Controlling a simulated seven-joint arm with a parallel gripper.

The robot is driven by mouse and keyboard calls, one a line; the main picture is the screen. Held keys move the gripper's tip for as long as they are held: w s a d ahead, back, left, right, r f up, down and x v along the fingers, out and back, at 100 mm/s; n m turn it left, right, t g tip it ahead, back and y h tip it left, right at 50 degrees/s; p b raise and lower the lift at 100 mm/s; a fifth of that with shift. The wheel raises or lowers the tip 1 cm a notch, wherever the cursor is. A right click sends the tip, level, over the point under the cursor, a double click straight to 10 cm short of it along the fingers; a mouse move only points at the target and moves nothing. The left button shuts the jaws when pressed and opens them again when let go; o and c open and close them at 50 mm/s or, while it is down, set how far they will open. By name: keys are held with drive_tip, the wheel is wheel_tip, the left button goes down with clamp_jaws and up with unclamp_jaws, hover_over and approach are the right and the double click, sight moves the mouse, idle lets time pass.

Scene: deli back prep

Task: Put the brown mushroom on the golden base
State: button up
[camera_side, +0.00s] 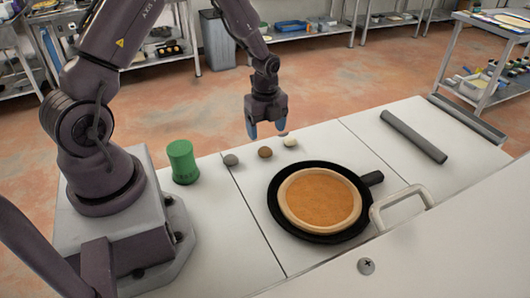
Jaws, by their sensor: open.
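A small brown mushroom (265,153) sits on the white counter in the side view, between a grey one and a pale one. The golden base (318,200) is a round, flat disc with a pale raised rim. It lies in a black pan (278,216) to the right of and nearer than the mushroom. My gripper (267,133) is open and empty, pointing down, above and behind the row of small pieces. It looks apart from the brown mushroom. A small pinkish piece by its right finger is partly hidden.
A grey piece (231,160) and a pale piece (290,142) flank the mushroom closely. A green cylinder (182,162) stands at the left.

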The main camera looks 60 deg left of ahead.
sight(265, 149)
wheel_tip(265, 149, down, 7)
drive_tip(key=shift+s+f, duration=0.15)
drive_tip(key=shift+f, duration=0.05)
drive_tip(key=c, duration=1.1)
drive_tip(key=shift+r, duration=0.1)
